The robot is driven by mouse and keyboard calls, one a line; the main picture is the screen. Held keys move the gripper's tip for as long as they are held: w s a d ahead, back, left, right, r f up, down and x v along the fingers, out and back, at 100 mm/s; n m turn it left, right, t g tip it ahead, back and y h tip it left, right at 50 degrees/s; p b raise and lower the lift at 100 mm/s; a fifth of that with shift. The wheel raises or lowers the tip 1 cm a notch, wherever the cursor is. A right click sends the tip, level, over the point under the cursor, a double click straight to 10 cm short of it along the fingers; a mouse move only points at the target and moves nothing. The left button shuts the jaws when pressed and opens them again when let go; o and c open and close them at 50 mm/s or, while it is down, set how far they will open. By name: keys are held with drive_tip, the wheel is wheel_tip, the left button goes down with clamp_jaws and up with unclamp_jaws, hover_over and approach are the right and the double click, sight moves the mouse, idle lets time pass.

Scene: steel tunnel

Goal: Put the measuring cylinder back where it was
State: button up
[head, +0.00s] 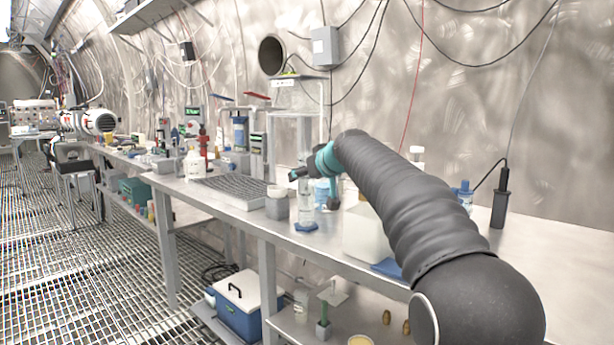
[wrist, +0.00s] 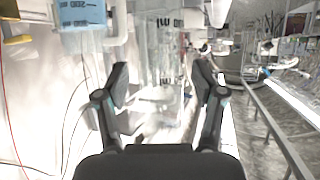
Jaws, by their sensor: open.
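The measuring cylinder (head: 306,212) is clear, with a blue foot, and stands upright on the steel bench near its front edge. My gripper (head: 314,188) is at the cylinder's upper part in the head view, with dark fingers and a teal band behind them. In the wrist view my gripper (wrist: 160,88) is open, one finger on each side of the clear cylinder (wrist: 160,50). Gaps show between the fingers and the glass. The cylinder's foot is not clear in the wrist view.
A small grey container (head: 279,207) stands just left of the cylinder, beside a grey rack (head: 232,188). A pale box (head: 368,235) stands to the right, close under my arm. A blue-capped bottle (head: 464,196) and a dark upright holder (head: 499,209) stand farther right.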

drive_tip(key=b+v, duration=0.1)
drive_tip(key=v, duration=1.1)
drive_tip(key=shift+b, duration=0.35)
